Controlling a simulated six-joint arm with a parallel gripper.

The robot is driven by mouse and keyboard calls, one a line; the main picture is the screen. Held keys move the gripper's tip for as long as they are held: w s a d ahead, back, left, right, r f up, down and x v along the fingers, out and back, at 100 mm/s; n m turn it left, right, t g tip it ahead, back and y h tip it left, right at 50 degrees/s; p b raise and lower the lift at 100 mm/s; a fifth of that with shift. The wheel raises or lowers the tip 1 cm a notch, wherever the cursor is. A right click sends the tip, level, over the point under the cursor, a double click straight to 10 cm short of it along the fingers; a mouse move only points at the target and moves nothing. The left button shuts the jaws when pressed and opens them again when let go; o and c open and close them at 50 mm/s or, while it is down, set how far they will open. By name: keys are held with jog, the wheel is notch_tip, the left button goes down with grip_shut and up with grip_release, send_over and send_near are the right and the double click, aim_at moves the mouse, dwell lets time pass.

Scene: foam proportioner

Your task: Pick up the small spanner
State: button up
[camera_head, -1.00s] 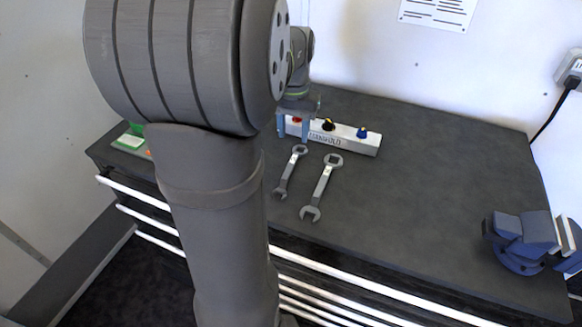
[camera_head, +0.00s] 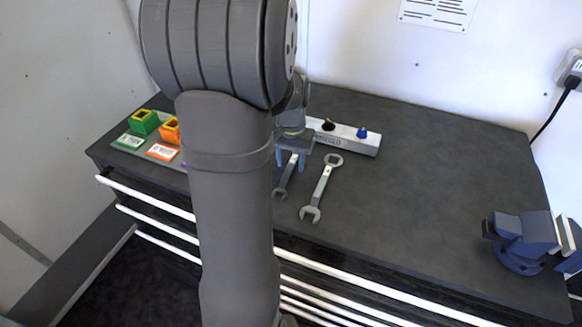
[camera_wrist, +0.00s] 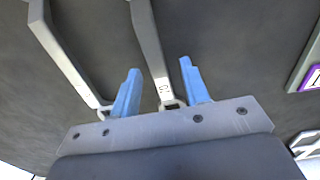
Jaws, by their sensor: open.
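The small spanner (camera_head: 284,184) lies on the dark bench top, left of the large spanner (camera_head: 321,188). Its far end is hidden behind my gripper in the head view. My gripper (camera_head: 291,161) is open above that far part, with a blue finger on each side of it. In the wrist view the small spanner (camera_wrist: 150,45) passes between the open fingers (camera_wrist: 159,67), its marked shank near the right finger and its ring end by the gripper body. I cannot tell how high the fingertips are above the bench. The large spanner (camera_wrist: 65,55) lies outside the left finger.
A white manifold block (camera_head: 356,138) with coloured knobs stands just behind the spanners. Green and orange bins (camera_head: 144,121) with labels are at the left. A blue vise (camera_head: 522,243) stands at the right front. The bench between is clear.

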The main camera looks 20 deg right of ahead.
jog(key=shift+f, duration=0.25)
dwell(0.4)
jog(key=shift+c, duration=0.2)
grip_shut()
